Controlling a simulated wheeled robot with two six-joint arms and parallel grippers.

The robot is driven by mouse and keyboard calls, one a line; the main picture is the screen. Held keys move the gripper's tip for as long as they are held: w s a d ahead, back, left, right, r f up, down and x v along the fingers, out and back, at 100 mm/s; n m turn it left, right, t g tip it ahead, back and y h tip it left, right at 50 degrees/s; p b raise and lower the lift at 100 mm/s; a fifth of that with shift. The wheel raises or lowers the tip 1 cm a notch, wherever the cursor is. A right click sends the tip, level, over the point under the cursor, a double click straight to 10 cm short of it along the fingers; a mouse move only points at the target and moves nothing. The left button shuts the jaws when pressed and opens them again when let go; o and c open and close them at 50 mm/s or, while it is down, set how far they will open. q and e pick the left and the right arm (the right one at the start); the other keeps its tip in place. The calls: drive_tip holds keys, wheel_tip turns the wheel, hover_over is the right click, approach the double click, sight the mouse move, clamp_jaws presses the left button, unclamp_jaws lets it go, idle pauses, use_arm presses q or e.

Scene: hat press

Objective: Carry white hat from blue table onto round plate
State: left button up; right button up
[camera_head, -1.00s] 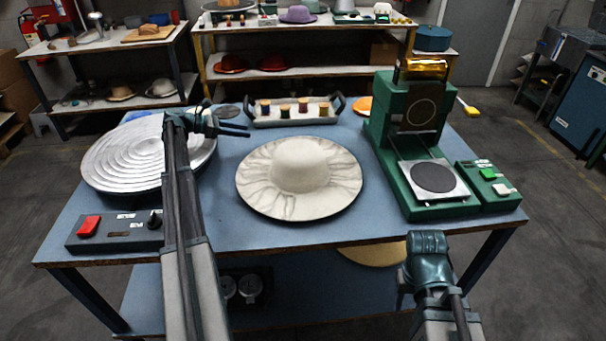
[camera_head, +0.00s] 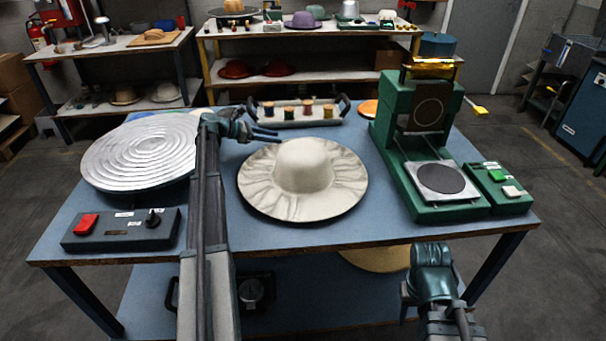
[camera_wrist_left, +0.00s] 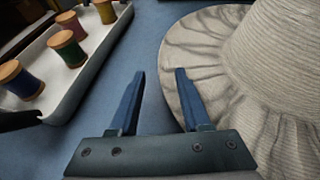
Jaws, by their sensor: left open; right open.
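The white hat (camera_head: 304,172) lies brim down on the blue table (camera_head: 300,235), in the middle of the head view. Its wide brim looks wrinkled. The round plate (camera_head: 140,150), silver with concentric rings, is at the left of the table, partly hidden behind my left arm. My left gripper (camera_head: 272,137) is open and empty by the hat's far left brim.
A white tray (camera_head: 322,121) with several thread spools stands behind the hat. A green press (camera_head: 395,130) stands at the right, beside a green button box (camera_head: 500,190). A control box (camera_head: 120,230) with a red switch sits at the front left.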

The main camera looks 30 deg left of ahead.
use_arm(q)
drive_tip(key=b+x, duration=0.1)
drive_tip(key=x, duration=0.2)
drive_tip(key=shift+d+f, duration=0.15)
drive_tip(key=shift+d, duration=0.05)
clamp_jaws()
idle(1.2)
